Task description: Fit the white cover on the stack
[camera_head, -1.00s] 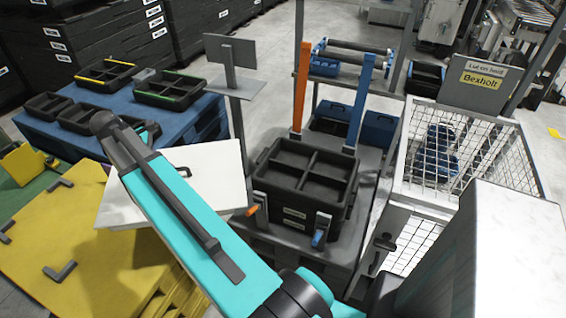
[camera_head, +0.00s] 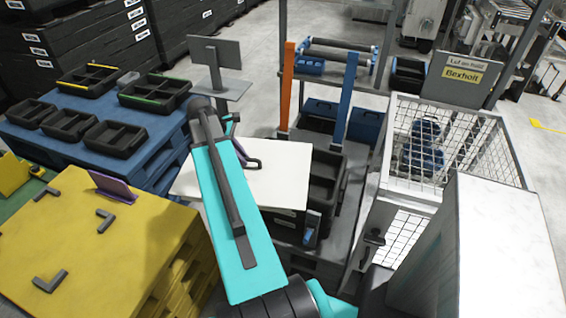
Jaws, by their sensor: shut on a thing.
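The white cover (camera_head: 288,180) is a flat panel with a dark handle (camera_head: 250,162) on top. My gripper (camera_head: 240,152), partly hidden behind my teal arm, is shut on the cover at its handle. The stack of black divided trays (camera_head: 325,180) stands on a grey stand. The cover overlaps the left part of the stack and sticks out to its left. The stack's right compartments stay uncovered. I cannot tell whether the cover touches the trays.
An orange post (camera_head: 287,88) and a blue post (camera_head: 346,98) rise behind the stack. A wire cage (camera_head: 440,150) stands to the right. A grey sign plate (camera_head: 215,55) on a post is behind my arm. A yellow platform (camera_head: 100,250) and a blue table (camera_head: 165,140) with black trays lie left.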

